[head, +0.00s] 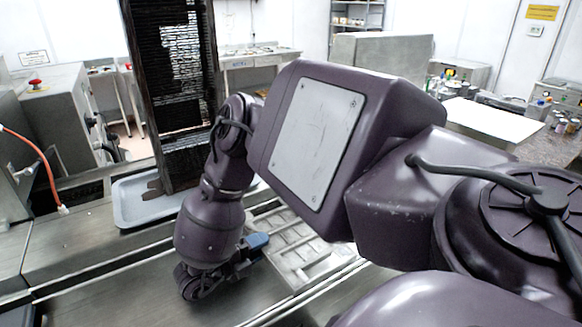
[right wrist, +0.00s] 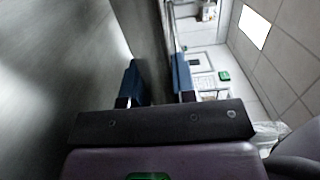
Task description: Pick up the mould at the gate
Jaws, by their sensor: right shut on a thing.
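The mould (head: 300,250) is a pale metal slab with a grid of shallow cavities. In the head view it lies on the steel line, partly hidden behind my right arm. My right gripper (head: 248,256) is at the mould's left edge, with a blue fingertip against it. In the right wrist view the two blue fingers of my right gripper (right wrist: 156,82) stand apart on either side of a grey-brown slab edge, shut on it. Whether the mould is lifted off the line I cannot tell. My left gripper is not in view.
A steel cabinet with a red button (head: 36,83) is further left. The steel deck (head: 100,290) in front is bare. A cluttered bench (head: 560,135) is at the right.

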